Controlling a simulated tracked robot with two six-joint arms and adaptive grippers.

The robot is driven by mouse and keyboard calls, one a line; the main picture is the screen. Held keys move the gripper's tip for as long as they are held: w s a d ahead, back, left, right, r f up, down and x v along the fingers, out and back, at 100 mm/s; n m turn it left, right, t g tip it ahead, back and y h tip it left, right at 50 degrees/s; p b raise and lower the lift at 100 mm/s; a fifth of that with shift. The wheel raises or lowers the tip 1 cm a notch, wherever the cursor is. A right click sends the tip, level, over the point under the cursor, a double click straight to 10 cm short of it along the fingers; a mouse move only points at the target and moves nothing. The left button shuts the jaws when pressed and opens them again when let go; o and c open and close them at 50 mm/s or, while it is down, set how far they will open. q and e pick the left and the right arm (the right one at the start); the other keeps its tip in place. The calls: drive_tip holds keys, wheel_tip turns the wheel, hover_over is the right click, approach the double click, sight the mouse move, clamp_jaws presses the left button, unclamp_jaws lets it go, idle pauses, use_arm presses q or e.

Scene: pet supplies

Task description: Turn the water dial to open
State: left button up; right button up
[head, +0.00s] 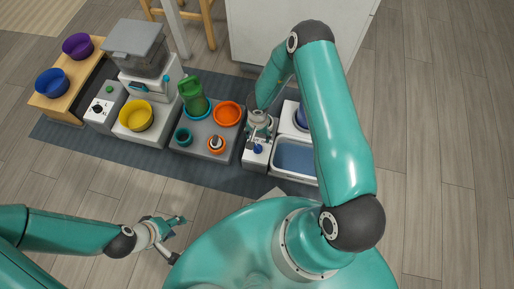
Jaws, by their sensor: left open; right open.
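A small blue dial (258,149) sits on the front of a white water unit (255,163), beside a basin of blue water (295,156). My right gripper (260,137) is open, pointing down just above and behind the blue dial. I cannot tell whether its fingers touch the dial, and the arm hides part of the unit. My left gripper (177,238) is open and empty over the floor at the lower left, well away from the dial.
A grey platform (190,148) left of the unit holds a green jug (193,96), an orange bowl (228,114) and small cups. Further left are a feeder with a yellow bowl (136,116), a grey box with a black knob (98,108), and a wooden stand with bowls (77,47).

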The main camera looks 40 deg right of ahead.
wheel_tip(320, 180, down, 11)
drive_tip(key=b, duration=0.4)
drive_tip(key=shift+r, duration=0.2)
